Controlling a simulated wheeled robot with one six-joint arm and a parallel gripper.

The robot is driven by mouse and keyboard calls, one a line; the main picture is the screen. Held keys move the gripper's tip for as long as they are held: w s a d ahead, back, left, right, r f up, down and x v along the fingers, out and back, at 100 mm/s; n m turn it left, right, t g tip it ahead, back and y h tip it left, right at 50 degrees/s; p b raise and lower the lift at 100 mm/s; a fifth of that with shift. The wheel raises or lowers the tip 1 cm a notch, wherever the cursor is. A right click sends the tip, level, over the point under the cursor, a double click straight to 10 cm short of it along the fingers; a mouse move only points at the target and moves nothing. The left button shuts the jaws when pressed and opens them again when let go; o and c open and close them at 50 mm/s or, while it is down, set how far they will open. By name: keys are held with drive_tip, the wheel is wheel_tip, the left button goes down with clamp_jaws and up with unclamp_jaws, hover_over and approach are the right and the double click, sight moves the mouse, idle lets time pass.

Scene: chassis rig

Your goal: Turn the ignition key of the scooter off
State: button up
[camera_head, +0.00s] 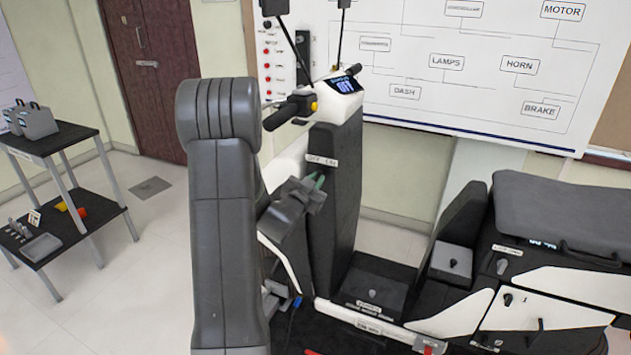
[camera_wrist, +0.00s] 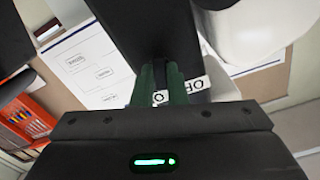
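The scooter's white and black front column (camera_head: 335,200) stands in the middle of the head view. A small white label (camera_head: 322,160) that appears to read OFF and ON is on it. My gripper (camera_head: 318,182) is at the column just below this label. In the wrist view, the green fingertips of my gripper (camera_wrist: 163,82) are close together, with a narrow dark gap, in front of the label (camera_wrist: 193,86). The ignition key itself is not visible; the fingers hide that spot. I cannot tell whether they hold it. The lit dash display (camera_head: 346,86) shows blue characters that look like OFF.
The handlebar grip (camera_head: 290,110) juts out above my gripper, close to my arm. The scooter's seat (camera_head: 570,215) and side panels are at right. A shelf table (camera_head: 60,140) stands at far left. A wiring board (camera_head: 480,70) is behind. Open floor lies at left.

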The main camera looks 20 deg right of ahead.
drive_tip(key=shift+f, duration=0.1)
clamp_jaws()
drive_tip(key=shift+n+b, duration=0.95)
drive_tip(key=shift+n, duration=0.95)
drive_tip(key=o, duration=0.7)
unclamp_jaws()
drive_tip(key=shift+o, duration=0.2)
drive_tip(key=shift+s+a, duration=0.1)
drive_tip(key=b+v, duration=0.2)
drive_tip(key=v, duration=1.1)
drive_tip(key=shift+s+a+b, duration=0.2)
drive_tip(key=shift+a+b, duration=0.1)
drive_tip(key=shift+b, duration=0.05)
